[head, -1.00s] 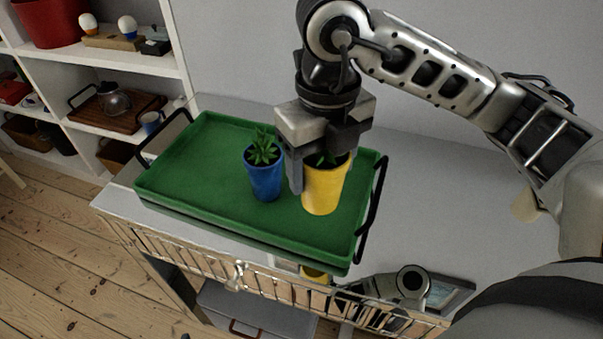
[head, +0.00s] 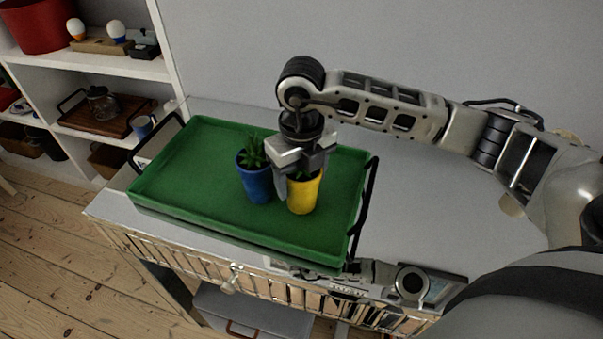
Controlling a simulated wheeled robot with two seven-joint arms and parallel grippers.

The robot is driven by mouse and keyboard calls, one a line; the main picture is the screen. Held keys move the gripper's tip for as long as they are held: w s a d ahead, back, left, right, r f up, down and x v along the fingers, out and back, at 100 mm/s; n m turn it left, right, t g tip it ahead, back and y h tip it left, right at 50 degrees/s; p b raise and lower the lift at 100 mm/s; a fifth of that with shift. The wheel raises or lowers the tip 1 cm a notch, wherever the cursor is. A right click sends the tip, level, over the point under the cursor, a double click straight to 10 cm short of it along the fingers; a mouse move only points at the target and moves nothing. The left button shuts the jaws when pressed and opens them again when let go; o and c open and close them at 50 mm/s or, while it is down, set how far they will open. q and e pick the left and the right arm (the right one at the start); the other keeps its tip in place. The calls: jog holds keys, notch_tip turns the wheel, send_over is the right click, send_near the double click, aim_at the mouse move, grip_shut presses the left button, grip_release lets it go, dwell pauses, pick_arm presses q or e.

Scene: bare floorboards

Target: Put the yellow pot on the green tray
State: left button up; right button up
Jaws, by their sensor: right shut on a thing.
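The yellow pot (head: 306,196) holds a green plant, mostly hidden by my right gripper. My right gripper (head: 296,182) points down from above and is shut on the pot. The pot is upright over the right half of the green tray (head: 206,215). Its base appears at or just above the tray floor; I cannot tell whether it touches. My left gripper is not in view.
A blue pot (head: 257,183) with a spiky plant stands on the tray, close to the left of the yellow pot. The tray lies on a light grey cabinet top (head: 430,205) and has black end handles. A white shelf unit (head: 130,66) stands at the left. The tray's left half is clear.

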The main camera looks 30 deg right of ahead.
jog(key=shift+f+b, duration=0.2)
jog(key=shift+b, duration=0.1)
jog(key=o, duration=1.3)
notch_tip(320, 180, up, 12)
jog(key=shift+r, duration=0.25)
